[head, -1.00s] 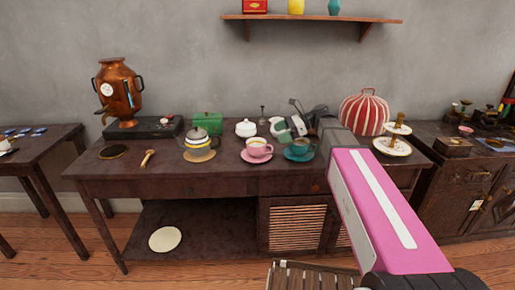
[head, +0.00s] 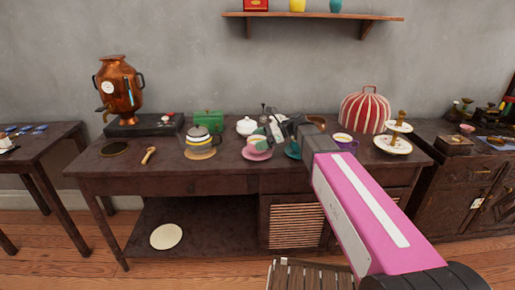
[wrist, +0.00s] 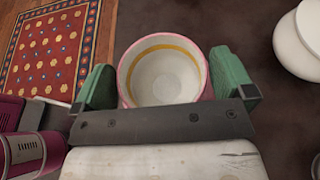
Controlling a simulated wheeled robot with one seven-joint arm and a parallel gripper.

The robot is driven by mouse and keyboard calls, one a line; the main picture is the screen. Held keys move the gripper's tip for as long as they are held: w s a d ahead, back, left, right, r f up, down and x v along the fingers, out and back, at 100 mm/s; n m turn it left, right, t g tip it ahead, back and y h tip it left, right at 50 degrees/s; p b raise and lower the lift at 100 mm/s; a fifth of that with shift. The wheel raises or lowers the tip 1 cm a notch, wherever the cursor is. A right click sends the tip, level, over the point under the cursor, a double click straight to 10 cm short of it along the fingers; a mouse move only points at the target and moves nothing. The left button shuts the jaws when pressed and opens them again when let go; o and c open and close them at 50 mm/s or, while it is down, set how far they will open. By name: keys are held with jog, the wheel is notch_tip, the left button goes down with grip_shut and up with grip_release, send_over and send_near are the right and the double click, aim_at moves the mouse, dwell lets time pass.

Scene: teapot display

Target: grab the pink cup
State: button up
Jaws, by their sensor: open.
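A striped teapot (head: 199,140) stands left, a white lidded bowl (head: 246,127) behind. A purple cup (head: 344,139) and red-striped dome (head: 364,112) are farther right. The front table edge is clear.

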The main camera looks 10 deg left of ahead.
jog(key=c, duration=0.7)
jog(key=shift+r, duration=0.15)
